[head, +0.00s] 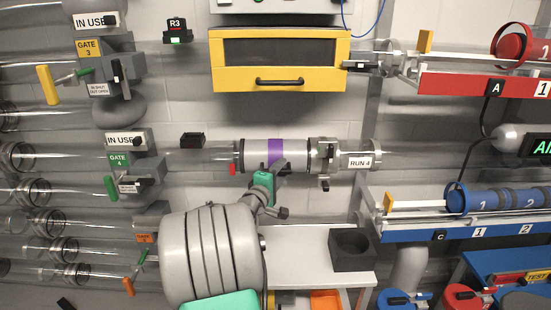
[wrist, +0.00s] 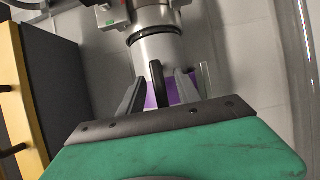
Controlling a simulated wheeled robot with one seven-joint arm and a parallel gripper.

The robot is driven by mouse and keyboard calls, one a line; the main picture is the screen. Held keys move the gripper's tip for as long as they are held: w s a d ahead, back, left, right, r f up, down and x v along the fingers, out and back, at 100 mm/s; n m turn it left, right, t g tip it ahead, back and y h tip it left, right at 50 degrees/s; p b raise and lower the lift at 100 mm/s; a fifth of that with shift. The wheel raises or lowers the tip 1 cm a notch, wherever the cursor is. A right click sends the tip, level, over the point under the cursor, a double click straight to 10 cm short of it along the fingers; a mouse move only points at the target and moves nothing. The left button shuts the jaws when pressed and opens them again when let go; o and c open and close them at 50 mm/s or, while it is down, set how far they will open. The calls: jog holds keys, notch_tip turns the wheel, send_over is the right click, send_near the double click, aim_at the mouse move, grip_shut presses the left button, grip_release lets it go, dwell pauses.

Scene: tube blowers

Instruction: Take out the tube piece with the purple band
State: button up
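The tube piece with the purple band (head: 275,153) is a light grey cylinder in the horizontal line marked RUN 4. It sits between a dark ring on its left and a clamp-like fitting (head: 324,154) on its right. My gripper (head: 268,169) is just in front of it, partly covering its lower side. In the wrist view the fingers of my gripper (wrist: 160,83) are apart, pointing at the purple band (wrist: 172,92). A dark upright bar (wrist: 157,80) shows between them, with gaps on both sides. Whether the fingertips touch the tube piece is unclear.
A yellow-framed box (head: 280,90) with a dark handle hangs above the line. Red (head: 480,84) and blue (head: 470,232) racks stand at the right. Gate 4 (head: 118,160) is at the left.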

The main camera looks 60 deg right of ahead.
jog(key=shift+d, duration=0.35)
grip_shut()
dwell(1.2)
